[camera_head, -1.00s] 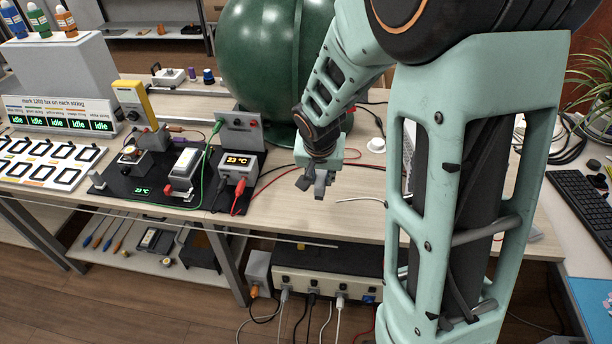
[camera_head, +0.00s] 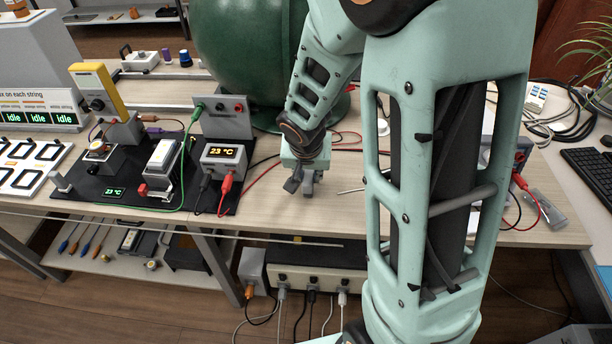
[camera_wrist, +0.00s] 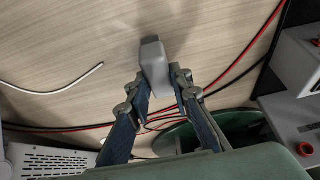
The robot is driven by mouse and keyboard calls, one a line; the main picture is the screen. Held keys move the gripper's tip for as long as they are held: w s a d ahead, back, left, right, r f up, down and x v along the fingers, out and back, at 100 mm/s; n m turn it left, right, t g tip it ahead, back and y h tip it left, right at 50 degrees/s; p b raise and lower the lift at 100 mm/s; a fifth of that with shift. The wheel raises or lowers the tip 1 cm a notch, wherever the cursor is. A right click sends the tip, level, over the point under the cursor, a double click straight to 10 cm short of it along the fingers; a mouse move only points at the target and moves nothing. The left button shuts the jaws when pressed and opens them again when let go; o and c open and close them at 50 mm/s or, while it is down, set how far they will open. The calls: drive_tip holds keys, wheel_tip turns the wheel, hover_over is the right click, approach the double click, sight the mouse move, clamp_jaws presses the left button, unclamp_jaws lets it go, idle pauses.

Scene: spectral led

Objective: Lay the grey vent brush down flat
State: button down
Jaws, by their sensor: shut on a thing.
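My gripper (camera_head: 303,186) is low over the front part of the wooden bench, right of the display box reading 23 °C. In the wrist view its two fingers (camera_wrist: 162,92) are closed on a small light grey block-like piece (camera_wrist: 154,58), which I take to be the grey vent brush. The piece sticks out past the fingertips, and a dark shadow lies on the wood beside it. In the head view it is a small grey shape (camera_head: 307,187) at the fingertips. I cannot tell whether it touches the bench. Bristles are not visible.
The display box (camera_head: 222,160) with red and black leads stands left of my gripper. A green tank (camera_head: 245,60) stands behind. Red and black cables (camera_wrist: 235,65) and a white cable end (camera_wrist: 60,88) lie nearby. Bare wood (camera_head: 270,215) lies left of and in front of my gripper.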

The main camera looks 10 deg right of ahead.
drive_tip(key=shift+w+f, duration=0.1)
drive_tip(key=shift+f, duration=0.15)
drive_tip(key=shift+f, duration=0.15)
drive_tip(key=c, duration=1.7)
unclamp_jaws()
drive_tip(key=shift+c, duration=0.2)
drive_tip(key=shift+r, duration=0.3)
drive_tip(key=p+v, duration=0.3)
drive_tip(key=v, duration=0.8)
drive_tip(key=shift+s+r, duration=0.25)
drive_tip(key=shift+r, duration=0.1)
